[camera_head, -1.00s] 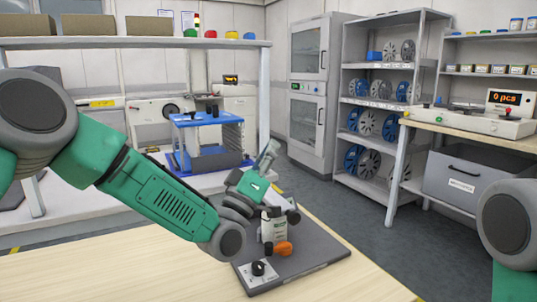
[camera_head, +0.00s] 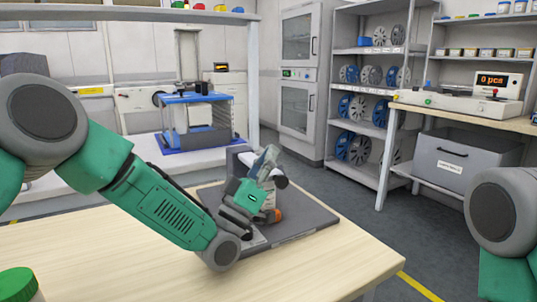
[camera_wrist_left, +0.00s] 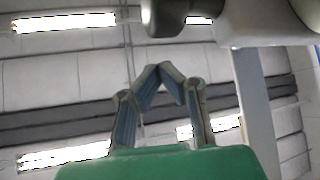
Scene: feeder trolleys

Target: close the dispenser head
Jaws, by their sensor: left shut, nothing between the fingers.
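The dispenser stands on a dark grey base plate (camera_head: 312,218) on the wooden table, mostly hidden behind my left gripper (camera_head: 270,156). A light grey dispenser part (camera_head: 281,181) with a dark end shows just right of the fingers, and an orange part (camera_head: 277,215) shows low down. I cannot tell the angle of the dispenser head for certain. My left gripper is shut and empty, fingers pointing up. In the left wrist view its fingertips (camera_wrist_left: 160,68) meet below a light grey body (camera_wrist_left: 270,22) and a dark rounded part (camera_wrist_left: 165,18). My right gripper is out of view.
A green lid (camera_head: 16,284) stands at the table's front left. The wooden table (camera_head: 130,255) is otherwise bare in front. Behind are a blue-framed machine (camera_head: 200,120), a cabinet (camera_head: 300,85) and a reel shelf (camera_head: 375,110). A grey bin (camera_head: 455,165) sits at right.

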